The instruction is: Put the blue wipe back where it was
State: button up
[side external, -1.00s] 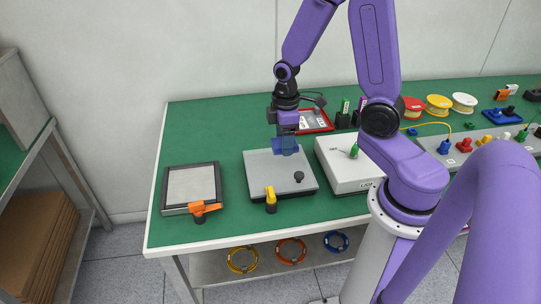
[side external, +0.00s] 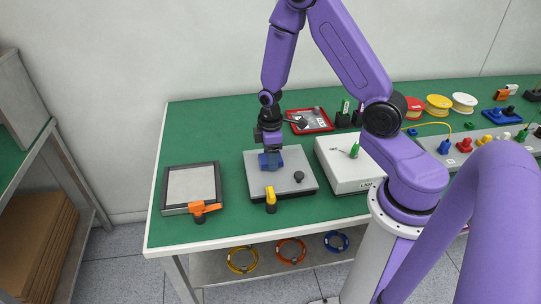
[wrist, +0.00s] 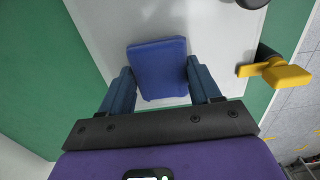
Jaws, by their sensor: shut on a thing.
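A blue wipe (side external: 272,162), a small folded block, is held between the fingers of my gripper (side external: 268,152). It also shows in the wrist view (wrist: 158,66), with one finger of my gripper (wrist: 160,80) against each side. The wipe is over the left part of a flat grey plate (side external: 293,159) on the green table. I cannot tell whether its underside touches the plate. The plate also shows in the wrist view (wrist: 215,35).
On the plate are a black knob (side external: 299,176) and, at its front edge, a yellow-handled clamp (side external: 270,196). A dark-framed panel (side external: 190,184) with an orange-handled clamp (side external: 203,208) lies left. A white box (side external: 345,172) stands close right; a red tray (side external: 311,121) lies behind.

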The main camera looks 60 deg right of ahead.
jog(key=shift+f, duration=0.25)
jog(key=o, duration=1)
notch_tip(320, 180, up, 12)
jog(key=s+a+r+n, duration=0.2)
jog(key=s+a+r, duration=0.3)
jog(key=s+a, duration=0.45)
jog(key=shift+n, duration=0.8)
jog(key=s+r, duration=0.1)
jog(key=s, duration=0.3)
jog(key=s+a+r, duration=0.1)
jog(key=s, duration=0.3)
jog(key=s+a+r, duration=0.1)
jog(key=s, duration=0.4)
jog(key=shift+a, duration=0.1)
